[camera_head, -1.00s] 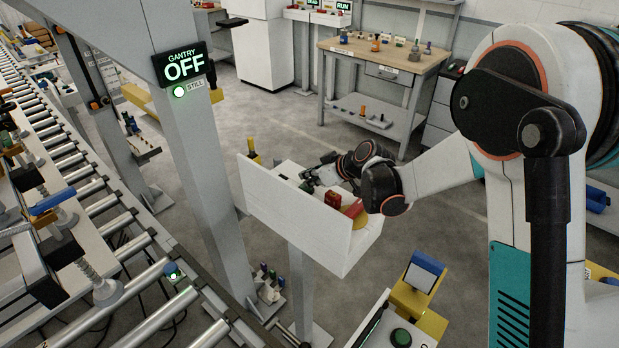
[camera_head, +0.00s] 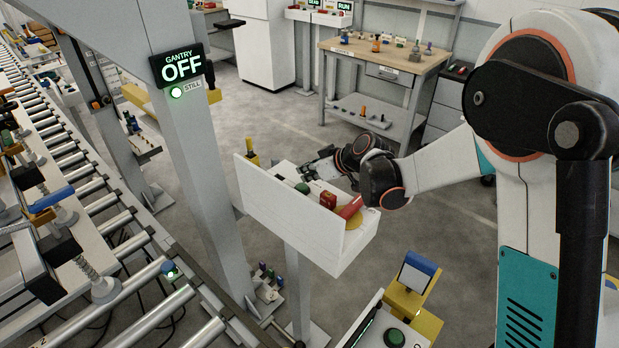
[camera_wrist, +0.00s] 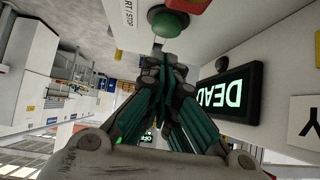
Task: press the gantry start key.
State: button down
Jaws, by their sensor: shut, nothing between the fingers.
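The green key (camera_wrist: 168,22) is a round domed button on a white panel in the wrist view, beside a START / STOP label (camera_wrist: 130,14) and a red part (camera_wrist: 188,4). My gripper (camera_wrist: 167,48) is shut and empty, its tips right at the edge of the green key. I cannot tell whether they touch it. In the head view the green key (camera_head: 302,187) shows above the front wall of the white control box (camera_head: 290,215), with my gripper (camera_head: 308,172) just behind it. The gantry sign (camera_head: 182,66) reads OFF, with a lit lamp marked STILL.
A black display reading DEAD (camera_wrist: 226,93) stands close beside my fingers. A red block (camera_head: 328,199) and a red cylinder (camera_head: 351,207) are at the box. A grey post (camera_head: 200,160) and the roller conveyor (camera_head: 120,240) lie left. Open floor lies behind the box.

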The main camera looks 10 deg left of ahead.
jog(key=p+v, duration=0.1)
jog(key=v, duration=0.8)
jog(key=shift+d, duration=0.2)
jog(key=shift+d, duration=0.15)
dwell(0.8)
jog(key=shift+s+d+r, duration=0.15)
jog(key=shift+d, duration=0.1)
jog(key=s+d+r+m+t+h+b, duration=0.1)
jog(key=s+d+r+m+h+b, duration=0.15)
jog(key=s+d, duration=0.45)
jog(key=s+d+r+m+h+b, duration=0.1)
jog(key=s+d+m+h+b, duration=0.1)
jog(key=s+d+m, duration=0.4)
jog(key=s+d+f+m+t+h+b, duration=0.1)
jog(key=s+d+f+m+h+b, duration=0.2)
jog(key=s+d, duration=1)
jog(key=s+f+h, duration=0.1)
jog(key=s, duration=0.1)
jog(key=shift+s+f+b, duration=0.2)
jog(key=shift+s+b, duration=0.1)
jog(key=shift+b, duration=0.1)
